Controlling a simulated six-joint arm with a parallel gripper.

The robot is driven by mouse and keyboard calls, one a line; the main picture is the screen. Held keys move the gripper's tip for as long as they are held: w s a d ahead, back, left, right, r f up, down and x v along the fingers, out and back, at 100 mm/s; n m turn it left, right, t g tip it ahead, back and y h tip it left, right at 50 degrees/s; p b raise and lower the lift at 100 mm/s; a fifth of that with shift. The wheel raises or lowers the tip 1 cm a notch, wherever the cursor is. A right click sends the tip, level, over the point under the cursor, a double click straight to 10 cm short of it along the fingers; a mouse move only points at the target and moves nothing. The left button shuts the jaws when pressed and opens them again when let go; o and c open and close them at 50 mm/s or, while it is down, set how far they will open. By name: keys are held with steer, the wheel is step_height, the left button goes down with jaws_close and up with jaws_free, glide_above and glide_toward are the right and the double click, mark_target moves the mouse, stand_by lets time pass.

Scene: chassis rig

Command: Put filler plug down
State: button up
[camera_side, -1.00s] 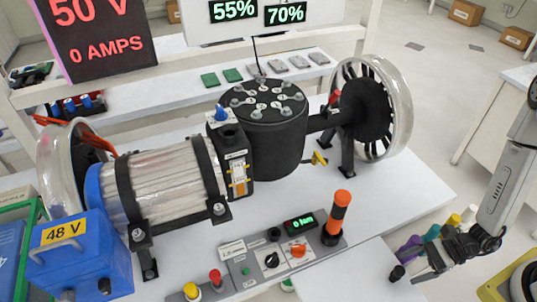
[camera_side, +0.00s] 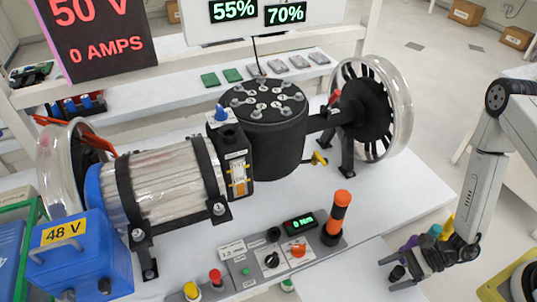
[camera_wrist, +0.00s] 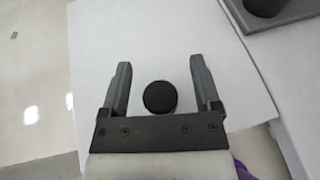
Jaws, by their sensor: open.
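A small black round-topped piece, which looks like the filler plug (camera_wrist: 159,97), stands on the white table surface in the wrist view. It also shows as a short dark cylinder in the side view (camera_side: 398,272). My gripper (camera_wrist: 160,62) is open, with one finger on each side of the plug. In the side view my gripper (camera_side: 390,274) is low over the small white table at the lower right. The plug's lower part is hidden from above.
The control panel (camera_side: 262,265) with an orange-black beacon (camera_side: 338,212) lies to the left. Bare white surface lies between panel and gripper.

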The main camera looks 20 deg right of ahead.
stand_by(0.4)
jaws_close()
steer(key=shift+r, duration=0.2)
step_height(320, 180, up, 10)
steer(key=shift+f, duration=0.2)
stand_by(0.8)
stand_by(0.5)
